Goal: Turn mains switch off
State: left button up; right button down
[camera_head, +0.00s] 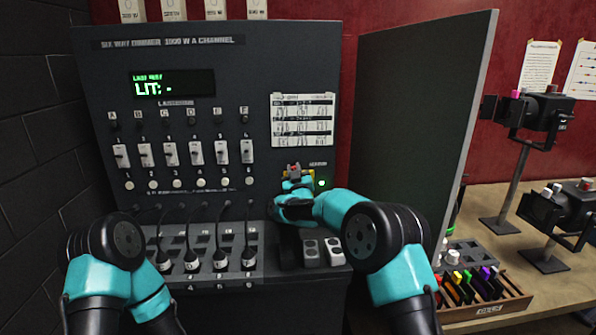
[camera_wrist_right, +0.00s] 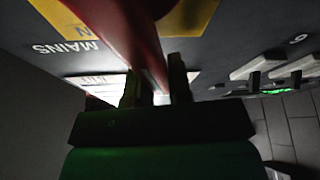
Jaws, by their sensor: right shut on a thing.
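The mains switch has a red handle (camera_head: 293,170) on a yellow plate (camera_head: 309,174), low on the right of the dark dimmer panel (camera_head: 260,70). In the right wrist view the red handle (camera_wrist_right: 128,35) runs down between the fingers, with the yellow plate (camera_wrist_right: 190,18) behind it and upside-down MAINS lettering beside it. My right gripper (camera_wrist_right: 155,88) is shut on the handle. In the head view my right gripper (camera_head: 293,187) is at the switch and partly covers it. My left arm is at lower left; its gripper is out of sight.
A green lamp (camera_head: 322,183) glows beside the switch. A row of faders (camera_head: 183,153) and several plugs on cables (camera_head: 220,260) are left of my right arm. A dark upright board (camera_head: 415,110) stands to the right. A bench (camera_head: 560,285) holds lamps and a wooden box (camera_head: 500,308).

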jog(key=c, duration=1)
grip_release()
jog(key=shift+c, duration=0.2)
jog(key=shift+s, duration=0.1)
jog(key=v, duration=0.7)
jog(key=shift+s, duration=0.15)
